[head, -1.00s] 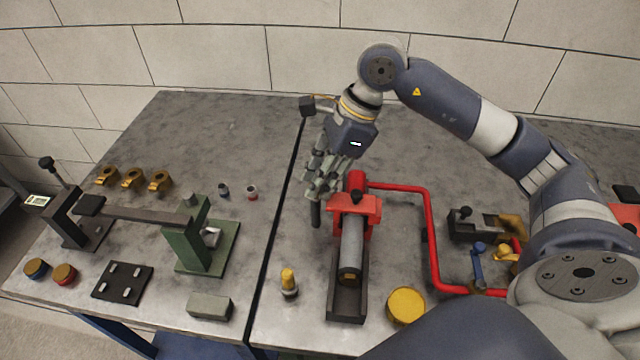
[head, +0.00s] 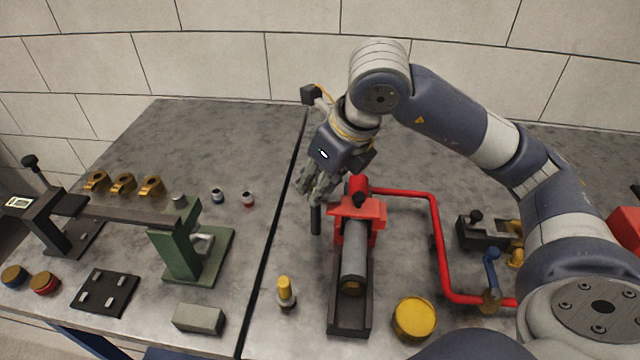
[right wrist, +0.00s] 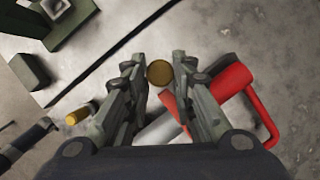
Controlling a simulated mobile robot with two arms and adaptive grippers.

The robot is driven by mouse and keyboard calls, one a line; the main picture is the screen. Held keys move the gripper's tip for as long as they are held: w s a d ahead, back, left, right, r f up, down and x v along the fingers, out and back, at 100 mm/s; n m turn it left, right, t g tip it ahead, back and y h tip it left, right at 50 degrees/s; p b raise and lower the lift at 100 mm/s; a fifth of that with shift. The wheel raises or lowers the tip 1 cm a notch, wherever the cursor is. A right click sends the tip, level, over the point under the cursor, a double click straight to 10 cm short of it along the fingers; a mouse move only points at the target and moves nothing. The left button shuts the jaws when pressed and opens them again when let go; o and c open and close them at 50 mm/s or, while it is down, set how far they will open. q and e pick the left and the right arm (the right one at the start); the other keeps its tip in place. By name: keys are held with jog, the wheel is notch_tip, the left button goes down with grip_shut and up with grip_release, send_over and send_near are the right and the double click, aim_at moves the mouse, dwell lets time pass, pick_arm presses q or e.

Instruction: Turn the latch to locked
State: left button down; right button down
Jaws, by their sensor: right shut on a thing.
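In the right wrist view, a round brass-brown end (right wrist: 159,73) shows between the fingertips (right wrist: 159,82). A grey cylinder (head: 353,262) lies in a dark cradle (head: 349,322) in front of the red block. No part is clearly marked as the latch, and no locked mark is readable. My left gripper is out of view.
A red pipe (head: 438,240) runs right of the block to a blue-handled valve (head: 491,268). A yellow round cap (head: 414,319) and a yellow-topped plug (head: 285,290) stand in front. A green stand (head: 177,252) and several brass clips (head: 122,183) are at left.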

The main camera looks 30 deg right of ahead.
jog(key=shift+m+h, duration=0.4)
jog(key=shift+m, duration=0.7)
jog(key=shift+r, duration=0.1)
jog(key=c, duration=1.3)
grip_release()
jog(key=shift+a+b, duration=0.1)
jog(key=shift+b, duration=0.2)
jog(key=v, duration=1.2)
jog(key=shift+s, duration=0.1)
